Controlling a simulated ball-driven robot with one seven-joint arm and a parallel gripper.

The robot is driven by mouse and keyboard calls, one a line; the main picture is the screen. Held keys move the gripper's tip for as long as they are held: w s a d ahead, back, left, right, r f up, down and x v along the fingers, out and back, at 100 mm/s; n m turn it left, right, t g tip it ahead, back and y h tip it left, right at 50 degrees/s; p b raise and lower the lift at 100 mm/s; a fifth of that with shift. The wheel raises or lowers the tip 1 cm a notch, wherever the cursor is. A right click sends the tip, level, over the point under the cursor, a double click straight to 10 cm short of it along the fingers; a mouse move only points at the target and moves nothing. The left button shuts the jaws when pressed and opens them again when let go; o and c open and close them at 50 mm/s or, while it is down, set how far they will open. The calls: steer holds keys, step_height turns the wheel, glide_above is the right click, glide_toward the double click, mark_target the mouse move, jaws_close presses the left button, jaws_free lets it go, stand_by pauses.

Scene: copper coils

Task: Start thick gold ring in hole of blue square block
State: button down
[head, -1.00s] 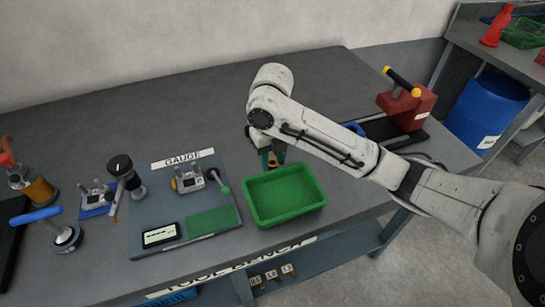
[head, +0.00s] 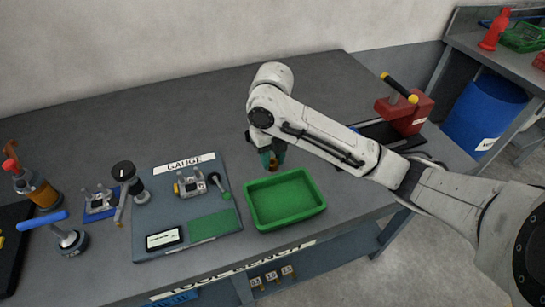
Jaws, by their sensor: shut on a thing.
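My gripper (head: 271,160) points down just behind the green tray, near its back left corner. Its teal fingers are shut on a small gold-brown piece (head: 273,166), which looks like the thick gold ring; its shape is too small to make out. A small patch of blue (head: 354,129) shows just behind my forearm, beside the red press. It may be the blue square block, but the arm hides most of it and no hole can be seen.
The green tray (head: 249,207) looks empty. The red press (head: 410,112) with a black lever stands at the right on a dark base. A gauge board (head: 150,245) with fixtures lies left of the tray. Bottles and a blue-handled tool (head: 45,219) stand far left. The back of the bench is clear.

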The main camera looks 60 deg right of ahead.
steer(key=shift+r+p, duration=1.1)
steer(key=shift+r, duration=0.3)
